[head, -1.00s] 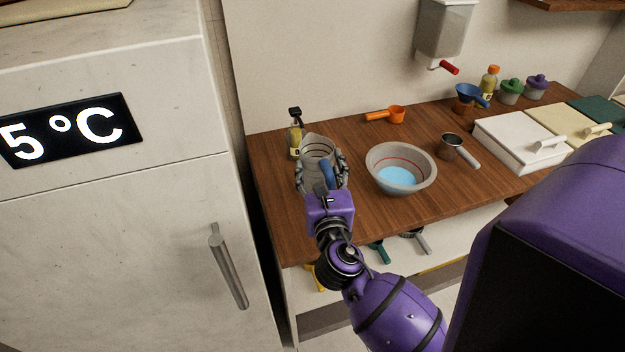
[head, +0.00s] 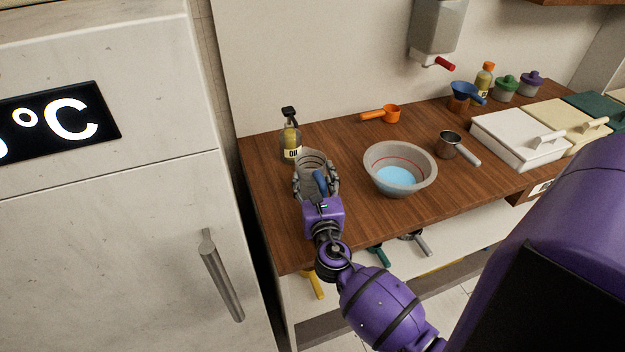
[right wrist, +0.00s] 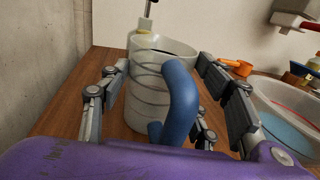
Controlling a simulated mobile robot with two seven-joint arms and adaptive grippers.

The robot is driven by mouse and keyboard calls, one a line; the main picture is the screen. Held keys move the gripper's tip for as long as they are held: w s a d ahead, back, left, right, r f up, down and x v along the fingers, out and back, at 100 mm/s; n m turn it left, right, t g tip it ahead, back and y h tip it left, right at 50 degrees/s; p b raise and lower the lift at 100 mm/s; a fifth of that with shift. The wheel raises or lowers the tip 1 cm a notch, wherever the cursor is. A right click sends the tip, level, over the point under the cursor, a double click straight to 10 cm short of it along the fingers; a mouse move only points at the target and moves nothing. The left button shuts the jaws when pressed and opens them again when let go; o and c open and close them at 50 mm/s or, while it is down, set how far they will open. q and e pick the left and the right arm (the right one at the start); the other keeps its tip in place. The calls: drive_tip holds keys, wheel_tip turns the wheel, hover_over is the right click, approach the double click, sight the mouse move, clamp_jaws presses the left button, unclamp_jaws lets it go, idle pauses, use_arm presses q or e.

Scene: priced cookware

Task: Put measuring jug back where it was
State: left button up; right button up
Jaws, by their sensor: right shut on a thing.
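The measuring jug (head: 311,163) is a clear grey cup with ring markings and a blue handle. It is at the left part of the wooden counter, in front of the oil bottle. My right gripper (head: 317,182) is shut on the jug, with fingers on both sides of its body. In the right wrist view the jug (right wrist: 146,98) is upright between the fingers, its blue handle towards my wrist. Whether its base touches the counter is hard to tell. My left gripper does not show.
The oil bottle (head: 291,144) stands right behind the jug. A grey bowl with blue liquid (head: 424,164) is to the right. A fridge (head: 110,230) borders the left.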

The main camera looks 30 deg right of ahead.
drive_tip(key=shift+f, duration=0.25)
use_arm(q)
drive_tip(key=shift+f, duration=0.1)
use_arm(e)
drive_tip(key=o, duration=1.5)
drive_tip(key=shift+r, duration=0.1)
drive_tip(key=shift+o, duration=0.2)
drive_tip(key=shift+r, duration=0.1)
drive_tip(key=shift+s+r, duration=0.1)
drive_tip(key=shift+r, duration=0.05)
drive_tip(key=b+v, duration=0.1)
drive_tip(key=v, duration=0.9)
drive_tip(key=shift+s+a, duration=0.2)
drive_tip(key=shift+s, duration=0.15)
drive_tip(key=shift+s+a, duration=0.2)
drive_tip(key=shift+s, duration=0.25)
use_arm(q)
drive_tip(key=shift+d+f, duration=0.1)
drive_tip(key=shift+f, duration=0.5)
